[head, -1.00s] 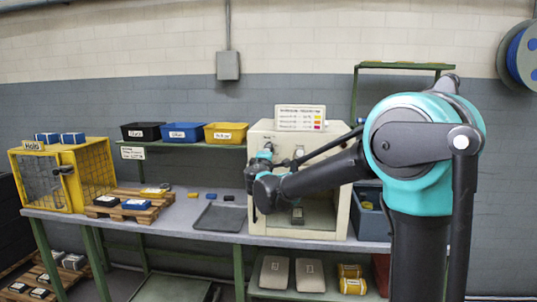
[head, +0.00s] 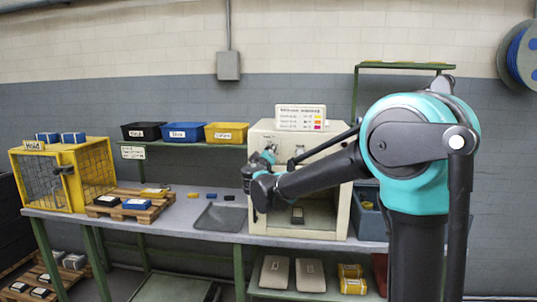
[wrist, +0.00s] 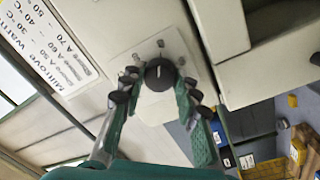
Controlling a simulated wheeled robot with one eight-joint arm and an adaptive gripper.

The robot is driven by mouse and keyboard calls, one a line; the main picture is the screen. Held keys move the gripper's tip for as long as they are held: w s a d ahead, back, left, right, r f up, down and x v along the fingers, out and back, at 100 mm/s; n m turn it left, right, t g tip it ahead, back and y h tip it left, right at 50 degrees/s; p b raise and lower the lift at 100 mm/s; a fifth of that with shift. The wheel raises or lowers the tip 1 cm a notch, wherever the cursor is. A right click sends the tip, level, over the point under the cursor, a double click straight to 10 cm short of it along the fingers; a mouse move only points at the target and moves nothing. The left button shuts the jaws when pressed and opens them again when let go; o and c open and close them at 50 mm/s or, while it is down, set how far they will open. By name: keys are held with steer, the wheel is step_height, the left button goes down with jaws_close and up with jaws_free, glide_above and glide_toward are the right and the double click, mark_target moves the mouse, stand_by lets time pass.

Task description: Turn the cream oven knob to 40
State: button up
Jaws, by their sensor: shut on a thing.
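The cream oven (head: 343,205) stands on the workbench in the head view, with an open front. A printed card (wrist: 50,45) with temperature figures shows beside the plate; the number the pointer marks cannot be read.
A dark tray (head: 221,218) lies on the bench left of the oven, with small blocks behind it. A yellow cage (head: 45,190) and a wooden pallet (head: 128,213) stand farther left. Black, blue and yellow bins (head: 226,133) line the shelf above.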

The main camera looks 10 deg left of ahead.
steer(key=shift+f, duration=0.1)
stand_by(0.3)
steer(key=o, duration=1.2)
steer(key=shift+c, duration=0.2)
steer(key=s, duration=1.2)
steer(key=shift+a+f, duration=0.25)
steer(key=shift+a, duration=0.1)
steer(key=shift+d, duration=0.1)
steer(key=s+d+f+m+g+h, duration=0.1)
steer(key=s+d+f+m+g, duration=0.15)
steer(key=d+f, duration=0.5)
steer(key=s+d+f+m+g+h, duration=0.25)
steer(key=d+f, duration=0.25)
steer(key=d, duration=0.5)
steer(key=s+d+f+m+g+h, duration=0.1)
steer(key=s+d+f+g, duration=0.1)
steer(key=d+f+g, duration=0.35)
steer(key=s+d+f+m+g+y, duration=0.1)
steer(key=s+d+f+g+y, duration=0.1)
steer(key=s+f, duration=0.6)
steer(key=s+d+f+m+g+y, duration=0.2)
steer(key=s+d+f+y, duration=0.1)
steer(key=s+f, duration=0.6)
steer(key=shift+s+d+y, duration=0.35)
steer(key=shift+s+d, duration=0.45)
steer(key=shift+s, duration=0.2)
